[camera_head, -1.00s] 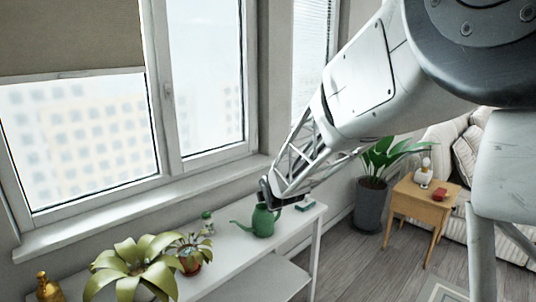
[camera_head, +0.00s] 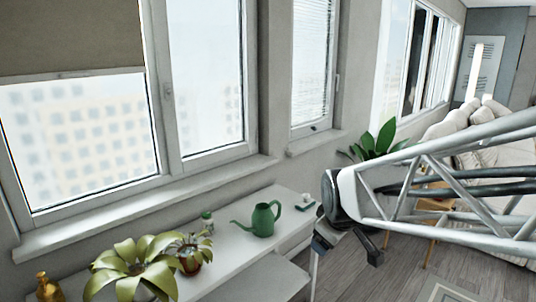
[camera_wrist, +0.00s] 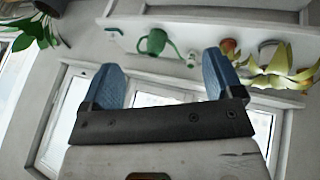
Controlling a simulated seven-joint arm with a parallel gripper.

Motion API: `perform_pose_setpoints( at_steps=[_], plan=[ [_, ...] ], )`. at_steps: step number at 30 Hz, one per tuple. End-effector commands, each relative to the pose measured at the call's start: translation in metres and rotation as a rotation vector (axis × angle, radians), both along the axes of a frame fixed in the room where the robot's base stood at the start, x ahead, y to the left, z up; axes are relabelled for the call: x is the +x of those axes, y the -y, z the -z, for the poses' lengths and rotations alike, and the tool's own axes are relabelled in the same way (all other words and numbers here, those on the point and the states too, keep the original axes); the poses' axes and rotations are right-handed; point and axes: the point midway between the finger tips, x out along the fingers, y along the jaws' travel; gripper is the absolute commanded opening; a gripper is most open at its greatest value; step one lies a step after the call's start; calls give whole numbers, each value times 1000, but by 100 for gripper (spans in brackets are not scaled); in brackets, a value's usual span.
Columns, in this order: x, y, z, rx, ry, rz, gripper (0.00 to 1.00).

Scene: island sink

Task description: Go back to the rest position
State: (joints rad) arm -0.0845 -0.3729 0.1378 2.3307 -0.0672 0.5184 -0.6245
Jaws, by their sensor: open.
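My gripper (camera_head: 345,248) hangs at the right of the white shelf table in the head view, at the end of my arm. In the wrist view its two blue fingers (camera_wrist: 163,84) stand wide apart with nothing between them. A green watering can (camera_head: 263,220) stands upright on the white table (camera_head: 232,243), to the left of my gripper and apart from it. The watering can also shows in the wrist view (camera_wrist: 157,42), beyond the fingers.
Potted plants (camera_head: 133,265) and a small green-capped bottle (camera_head: 207,222) stand left on the table. A gold bottle (camera_head: 48,288) is at far left. A large leafy plant (camera_head: 383,140) and a sofa (camera_head: 465,120) are behind my arm. Windows line the wall; the floor (camera_head: 395,280) below is partly clear.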

Motion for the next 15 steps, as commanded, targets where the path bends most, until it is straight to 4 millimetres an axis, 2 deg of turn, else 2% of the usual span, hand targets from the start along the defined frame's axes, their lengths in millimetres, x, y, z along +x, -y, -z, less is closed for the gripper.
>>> perform_pose_setpoints(
  at_steps=[3,15],
  plan=[
    [-37,11,-1,56,-50,124,86],
    [-156,35,8,218,-216,548,86]
  ],
)
